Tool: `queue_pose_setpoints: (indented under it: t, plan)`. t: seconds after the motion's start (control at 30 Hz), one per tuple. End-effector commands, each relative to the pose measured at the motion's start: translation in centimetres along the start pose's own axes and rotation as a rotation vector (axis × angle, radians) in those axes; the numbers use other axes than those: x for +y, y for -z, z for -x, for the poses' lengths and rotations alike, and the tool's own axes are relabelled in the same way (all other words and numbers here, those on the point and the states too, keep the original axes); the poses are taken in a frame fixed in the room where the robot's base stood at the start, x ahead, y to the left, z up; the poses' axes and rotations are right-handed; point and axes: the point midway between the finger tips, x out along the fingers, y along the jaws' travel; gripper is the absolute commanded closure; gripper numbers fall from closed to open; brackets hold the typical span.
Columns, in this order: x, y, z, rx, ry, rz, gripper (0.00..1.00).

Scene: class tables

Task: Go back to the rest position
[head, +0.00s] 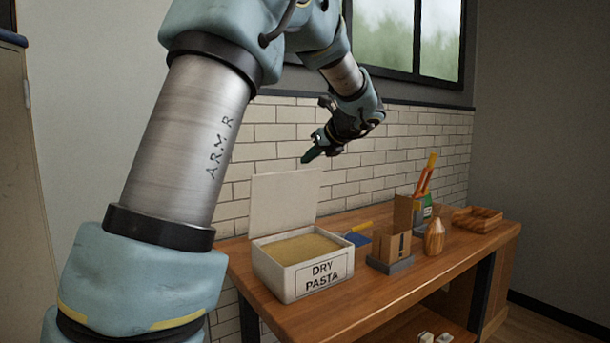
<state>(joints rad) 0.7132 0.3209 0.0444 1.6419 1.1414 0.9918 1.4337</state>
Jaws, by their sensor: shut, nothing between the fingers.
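My gripper (312,156) shows in the head view, raised above the table in front of the white brick wall. It is shut and empty, with its fingertips pointing down and to the left. It is above and slightly behind the dry pasta box (302,279) in the picture, apart from it. My arm fills the left and upper middle of the view and hides part of the wall and window.
The wooden table (345,319) holds the white pasta box with its lid (283,205) standing up. To the right stand a cardboard box (391,246), a wooden vase (434,238), a pencil holder (423,207) and a wooden tray (477,219). The table's front strip is clear.

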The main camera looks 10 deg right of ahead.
Motion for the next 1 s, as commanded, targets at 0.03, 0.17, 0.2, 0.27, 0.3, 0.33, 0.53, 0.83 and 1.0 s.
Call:
queue_pose_setpoints:
  t: [0.03, 0.17, 0.2, 0.27, 0.3, 0.33, 0.53, 0.83, 1.0]
  plan:
    - [0.0, -0.2, 0.4, 0.000, 0.002, 0.001, 1.00]
    - [0.7, 0.0, 0.4, 0.022, -0.007, 0.029, 1.00]
    - [1.4, 0.6, 0.0, 0.045, -0.015, 0.062, 1.00]
    - [3.0, 2.0, -1.1, 0.098, -0.036, 0.143, 1.00]
    - [4.5, 3.4, -1.9, 0.145, -0.058, 0.219, 1.00]
    - [5.8, 4.6, -2.5, 0.185, -0.078, 0.292, 1.00]
    - [16.1, 14.7, -4.7, 0.453, -0.340, 0.959, 1.00]
    - [27.6, 27.2, -1.5, 0.503, -0.941, 2.079, 1.00]
    - [29.8, 29.7, -0.3, 0.426, -1.113, 2.362, 1.00]
